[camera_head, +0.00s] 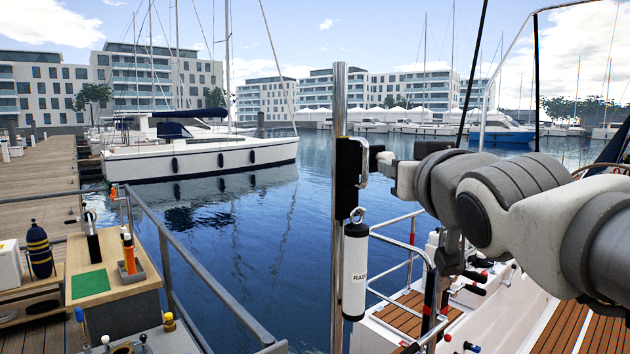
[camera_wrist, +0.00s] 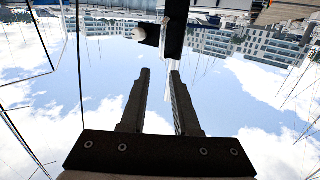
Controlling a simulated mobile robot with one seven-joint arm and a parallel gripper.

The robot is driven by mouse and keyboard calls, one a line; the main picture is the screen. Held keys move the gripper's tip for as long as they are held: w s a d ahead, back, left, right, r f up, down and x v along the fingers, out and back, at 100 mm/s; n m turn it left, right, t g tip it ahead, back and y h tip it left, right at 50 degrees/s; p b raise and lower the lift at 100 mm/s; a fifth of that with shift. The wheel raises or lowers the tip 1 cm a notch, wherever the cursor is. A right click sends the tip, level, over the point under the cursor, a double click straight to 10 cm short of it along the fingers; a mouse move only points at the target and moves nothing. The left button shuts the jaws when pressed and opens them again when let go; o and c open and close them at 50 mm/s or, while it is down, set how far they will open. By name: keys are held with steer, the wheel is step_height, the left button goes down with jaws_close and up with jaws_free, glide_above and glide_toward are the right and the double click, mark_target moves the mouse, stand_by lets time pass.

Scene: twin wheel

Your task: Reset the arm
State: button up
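My arm (camera_head: 530,200) reaches in from the right of the head view. My gripper (camera_head: 378,158) is beside the upright metal pole (camera_head: 340,110), close to a black block (camera_head: 348,175) with a chrome loop handle (camera_head: 363,165). Whether it touches the handle is unclear. In the wrist view, my gripper (camera_wrist: 160,71) shows two dark fingers standing apart with nothing clearly held between them. The black block (camera_wrist: 178,25) appears beyond the fingertips, which point toward it.
A workbench with a green mat (camera_head: 90,285) stands at left behind a metal railing (camera_head: 215,285). A boat deck (camera_head: 400,317) with rails lies below my arm. Open water (camera_head: 240,235) fills the middle.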

steer(key=s+f+g, duration=0.6)
steer(key=s+f, duration=0.3)
steer(key=f, duration=0.5)
steer(key=s+f+g, duration=0.6)
steer(key=s+f, duration=0.3)
steer(key=f, duration=0.6)
steer(key=shift+a+f+h, duration=0.15)
steer(key=shift+a+h, duration=0.15)
steer(key=shift+a, duration=0.05)
steer(key=shift+o, duration=0.2)
